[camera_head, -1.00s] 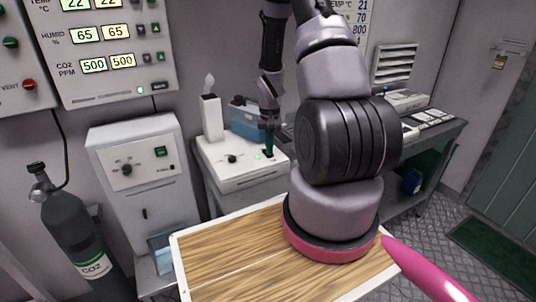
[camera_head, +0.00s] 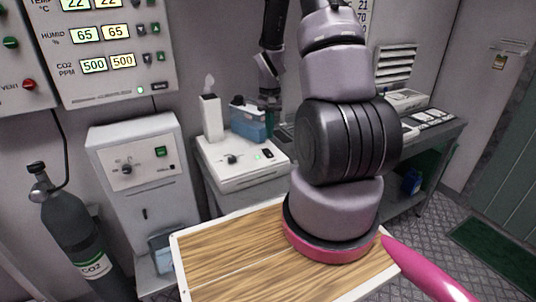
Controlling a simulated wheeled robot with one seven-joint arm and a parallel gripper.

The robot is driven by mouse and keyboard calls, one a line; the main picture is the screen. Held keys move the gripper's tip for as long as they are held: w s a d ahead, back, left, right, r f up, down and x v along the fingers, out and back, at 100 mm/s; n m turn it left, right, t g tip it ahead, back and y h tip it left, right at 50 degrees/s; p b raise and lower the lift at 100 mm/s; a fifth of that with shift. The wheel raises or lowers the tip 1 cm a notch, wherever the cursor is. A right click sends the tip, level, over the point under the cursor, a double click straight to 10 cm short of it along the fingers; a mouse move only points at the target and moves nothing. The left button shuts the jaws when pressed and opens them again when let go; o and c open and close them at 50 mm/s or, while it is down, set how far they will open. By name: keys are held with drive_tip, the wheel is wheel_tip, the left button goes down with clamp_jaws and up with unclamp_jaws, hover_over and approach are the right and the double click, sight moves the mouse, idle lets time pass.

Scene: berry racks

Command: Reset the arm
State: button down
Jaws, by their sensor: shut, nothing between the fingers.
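My gripper (camera_head: 271,103) hangs from my arm near the middle of the view, pointing down, above the back right of a white bench device (camera_head: 240,172). It is shut and holds nothing that I can see. It is apart from the device's top, with a gap below the fingertips. The device has a dark knob, a green light and a dark switch on its top. My arm's upper links rise out of the top of the view, so part of the arm is hidden.
A white tissue box (camera_head: 211,118) and a blue bin (camera_head: 248,122) stand behind the device, close to my gripper. A control panel (camera_head: 115,50) hangs at upper left, above a white cabinet unit (camera_head: 140,170) and a CO2 cylinder (camera_head: 72,225). A side bench (camera_head: 440,138) stands at right.

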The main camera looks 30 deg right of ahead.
drive_tip(key=shift+r, duration=0.1)
idle(0.4)
drive_tip(key=s+a+r+t, duration=0.2)
drive_tip(key=a+r, duration=0.1)
drive_tip(key=r, duration=0.8)
drive_tip(key=s+a+r+t, duration=0.1)
drive_tip(key=s+a+r, duration=0.15)
drive_tip(key=r, duration=0.75)
drive_tip(key=s+a+r+t+y, duration=0.1)
drive_tip(key=s+a+r+t, duration=0.1)
drive_tip(key=s+a+r, duration=0.2)
drive_tip(key=s+a+r+n+t+y, duration=0.1)
drive_tip(key=s+a+r+t, duration=0.1)
drive_tip(key=s+r, duration=0.8)
drive_tip(key=shift+s+a, duration=0.55)
drive_tip(key=shift+a, duration=0.35)
